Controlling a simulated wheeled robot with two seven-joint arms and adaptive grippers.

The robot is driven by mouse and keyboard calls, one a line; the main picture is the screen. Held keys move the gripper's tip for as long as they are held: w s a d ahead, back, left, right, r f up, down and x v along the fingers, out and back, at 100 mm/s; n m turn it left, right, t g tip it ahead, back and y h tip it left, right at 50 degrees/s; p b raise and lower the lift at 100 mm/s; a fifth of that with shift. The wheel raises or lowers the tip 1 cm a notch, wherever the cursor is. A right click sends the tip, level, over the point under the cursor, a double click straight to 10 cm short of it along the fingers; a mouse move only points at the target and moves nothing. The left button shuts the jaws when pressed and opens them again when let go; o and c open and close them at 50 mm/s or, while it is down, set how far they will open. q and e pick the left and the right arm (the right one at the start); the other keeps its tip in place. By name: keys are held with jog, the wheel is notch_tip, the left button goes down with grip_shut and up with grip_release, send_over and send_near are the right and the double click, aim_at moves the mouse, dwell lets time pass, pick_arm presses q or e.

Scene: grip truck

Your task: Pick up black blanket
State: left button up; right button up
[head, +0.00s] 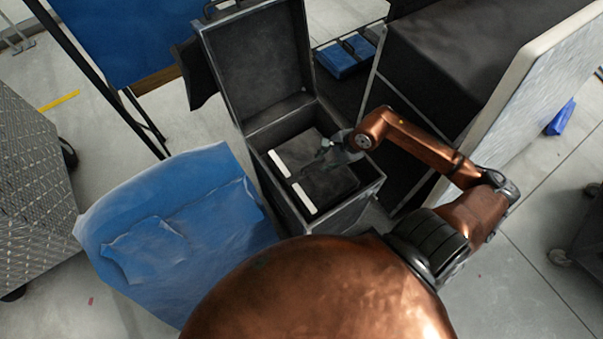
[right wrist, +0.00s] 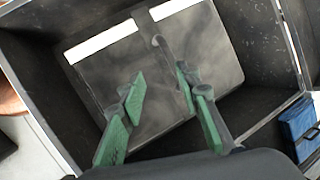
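A dark folded item with two white strips, which looks like the black blanket (head: 330,184), lies inside an open black case (head: 372,193). In the right wrist view the blanket (right wrist: 205,62) fills the middle, with a dark line or strap between its two halves. My right gripper (head: 325,151) is over the case, above the blanket. In the right wrist view its green-padded fingers (right wrist: 162,92) are apart with nothing between them. I cannot tell whether the fingertips touch the blanket. My left gripper is not in view.
The case lid (head: 258,65) stands open at the back. A blue cloth-covered thing (head: 190,215) stands left of the case. A dark box (head: 480,50) and a pale panel (head: 535,85) stand to the right. A blue folded item (head: 343,60) lies behind.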

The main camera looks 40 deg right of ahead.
aim_at(314, 163)
jog(key=w+f+n+b, duration=0.1)
jog(key=w+f+n+h+b, duration=0.1)
jog(key=shift+d+f, duration=0.2)
jog(key=shift+f, duration=0.15)
jog(key=shift+w+a+f+b, duration=0.1)
jog(key=shift+w+f+b, duration=0.15)
jog(key=shift+f+b, duration=0.15)
jog(key=b+x, duration=0.1)
jog(key=x, duration=0.3)
jog(key=shift+w+f+b, duration=0.25)
jog(key=shift+f+b, duration=0.1)
jog(key=shift+w+f, duration=0.2)
jog(key=shift+f, duration=0.2)
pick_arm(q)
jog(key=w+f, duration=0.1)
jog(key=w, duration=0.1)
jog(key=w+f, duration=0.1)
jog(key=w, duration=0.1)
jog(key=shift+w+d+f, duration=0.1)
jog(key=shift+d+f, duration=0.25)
pick_arm(e)
jog(key=shift+c, duration=0.4)
grip_shut()
